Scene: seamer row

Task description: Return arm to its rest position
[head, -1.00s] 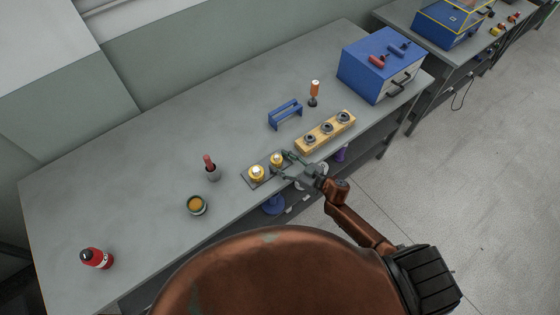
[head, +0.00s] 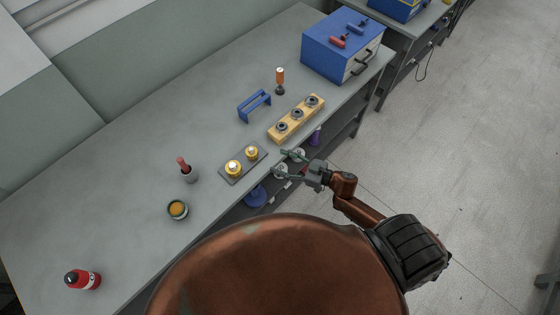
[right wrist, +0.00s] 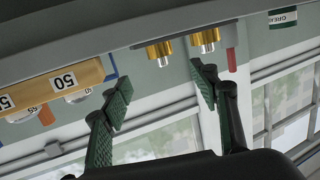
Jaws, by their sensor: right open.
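My right gripper (head: 284,161) is open and empty, just off the bench's front edge, beside the dark plate (head: 232,177) with two brass pieces (head: 234,168). In the right wrist view its two fingers (right wrist: 161,80) are spread with nothing between them. That view is upside down and shows the brass pieces (right wrist: 205,40) beyond the fingers, apart from them. My left gripper is in neither current view.
The grey bench (head: 120,175) holds a wooden block (head: 296,122) with several dark rings, a blue rack (head: 254,106), an orange-handled tool (head: 280,80), a blue cabinet (head: 330,50), a brush pot (head: 188,173), a tin (head: 177,210) and a red bottle (head: 83,280).

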